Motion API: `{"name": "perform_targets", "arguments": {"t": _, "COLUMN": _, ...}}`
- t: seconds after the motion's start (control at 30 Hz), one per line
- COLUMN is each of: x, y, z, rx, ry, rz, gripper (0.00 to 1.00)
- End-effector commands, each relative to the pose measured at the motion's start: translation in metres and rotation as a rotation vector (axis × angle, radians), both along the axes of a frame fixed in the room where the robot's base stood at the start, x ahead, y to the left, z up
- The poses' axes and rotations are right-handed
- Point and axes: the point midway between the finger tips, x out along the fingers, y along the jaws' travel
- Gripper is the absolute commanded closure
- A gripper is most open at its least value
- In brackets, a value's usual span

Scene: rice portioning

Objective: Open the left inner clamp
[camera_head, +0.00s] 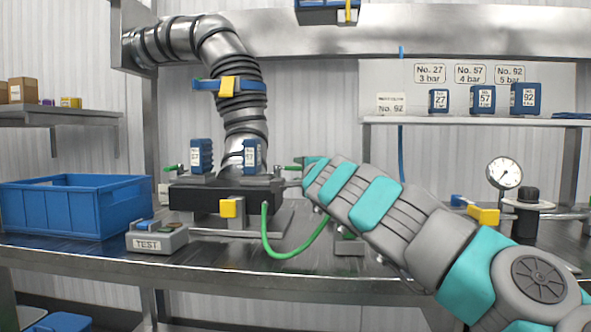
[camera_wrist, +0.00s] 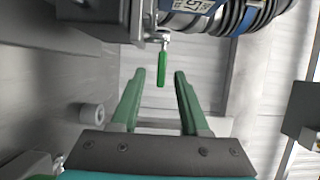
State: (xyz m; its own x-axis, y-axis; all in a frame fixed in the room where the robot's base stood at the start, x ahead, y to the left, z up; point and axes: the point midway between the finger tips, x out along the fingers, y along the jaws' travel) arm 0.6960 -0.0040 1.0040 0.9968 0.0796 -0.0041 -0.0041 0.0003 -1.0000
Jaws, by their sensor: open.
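A small lever clamp with a green handle (camera_wrist: 161,70) shows in the wrist view, hanging from a metal fitting beside the block. My gripper (camera_wrist: 159,78) is open, its two green fingers on either side of the handle's line; the handle's end lies about level with the fingertips, and contact cannot be told. In the head view, my gripper (camera_head: 313,162) is at the right end of the black block (camera_head: 224,197), near a green-tipped lever (camera_head: 293,167). Another green-tipped lever (camera_head: 174,167) sticks out at the block's left. Which of them is the left inner clamp is unclear.
A green hose (camera_head: 290,254) loops below my gripper. A blue crate (camera_head: 75,205) and a TEST box (camera_head: 157,238) are left; a pressure gauge (camera_head: 504,172) is right.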

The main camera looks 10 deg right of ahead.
Motion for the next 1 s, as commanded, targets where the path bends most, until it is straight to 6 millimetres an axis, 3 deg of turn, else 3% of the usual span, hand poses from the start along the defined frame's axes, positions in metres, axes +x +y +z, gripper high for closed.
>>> {"name": "perform_targets", "arguments": {"t": 0.3, "x": 0.036, "y": 0.002, "z": 0.001, "rx": 0.001, "ry": 0.000, "rz": -0.003, "gripper": 0.55}}
{"name": "perform_targets", "arguments": {"t": 0.73, "x": 0.042, "y": 0.003, "z": 0.002, "rx": -0.001, "ry": -0.004, "rz": 0.000, "gripper": 0.55}}
{"name": "perform_targets", "arguments": {"t": 1.0, "x": 0.042, "y": 0.003, "z": 0.002, "rx": 0.000, "ry": -0.004, "rz": 0.000, "gripper": 0.85}}
